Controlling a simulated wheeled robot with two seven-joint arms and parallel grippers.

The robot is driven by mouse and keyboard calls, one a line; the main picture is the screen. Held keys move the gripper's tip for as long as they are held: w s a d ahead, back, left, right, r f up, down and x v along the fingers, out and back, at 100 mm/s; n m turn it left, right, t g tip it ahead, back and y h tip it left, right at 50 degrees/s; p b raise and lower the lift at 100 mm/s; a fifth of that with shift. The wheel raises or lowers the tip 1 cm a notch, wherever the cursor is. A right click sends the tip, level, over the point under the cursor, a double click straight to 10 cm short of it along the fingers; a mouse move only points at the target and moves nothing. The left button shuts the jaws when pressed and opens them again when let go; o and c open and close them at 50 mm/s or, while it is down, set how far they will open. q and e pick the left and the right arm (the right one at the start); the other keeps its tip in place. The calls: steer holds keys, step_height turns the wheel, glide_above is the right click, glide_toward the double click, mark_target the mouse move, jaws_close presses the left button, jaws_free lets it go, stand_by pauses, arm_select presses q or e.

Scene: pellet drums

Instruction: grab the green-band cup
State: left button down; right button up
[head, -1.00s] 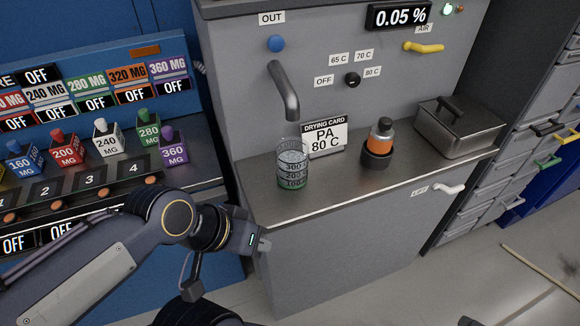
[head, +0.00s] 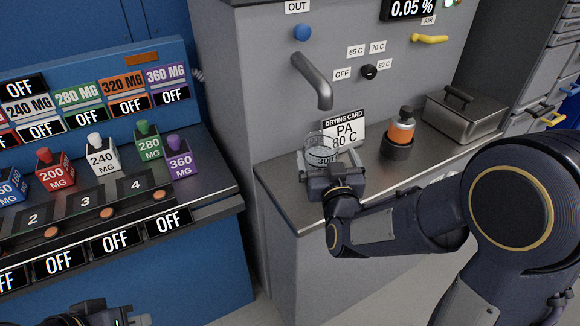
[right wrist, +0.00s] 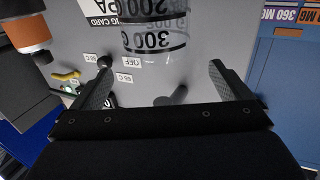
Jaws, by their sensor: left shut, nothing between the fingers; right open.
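The clear measuring cup (head: 322,148) with black gram marks stands on the steel counter under the spout; its lower part, where the green band was seen earlier, is hidden by my right gripper. My right gripper (head: 322,178) is open just in front of the cup. In the right wrist view the cup (right wrist: 155,35) appears upside down, ahead of my right gripper (right wrist: 160,75), with one fingertip on each side of its line. I cannot tell whether the fingers reach around it. My left gripper (head: 125,319) is shut and empty at the bottom left, away from the cup.
A drying card (head: 345,130) stands behind the cup, under the bent spout (head: 315,82). An orange bottle in a dark holder (head: 398,147) and a lidded steel box (head: 464,118) stand to the right. Several coloured containers, including a purple one (head: 180,160), stand at the left.

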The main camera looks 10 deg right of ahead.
mark_target(319, 134)
steer(key=w, duration=0.5)
steer(key=w+f+p, duration=0.1)
steer(key=w, duration=0.1)
steer(key=shift+w+d+f, duration=0.1)
steer(key=shift+w+d, duration=0.1)
steer(key=shift+d, duration=0.15)
steer(key=c, duration=1.7)
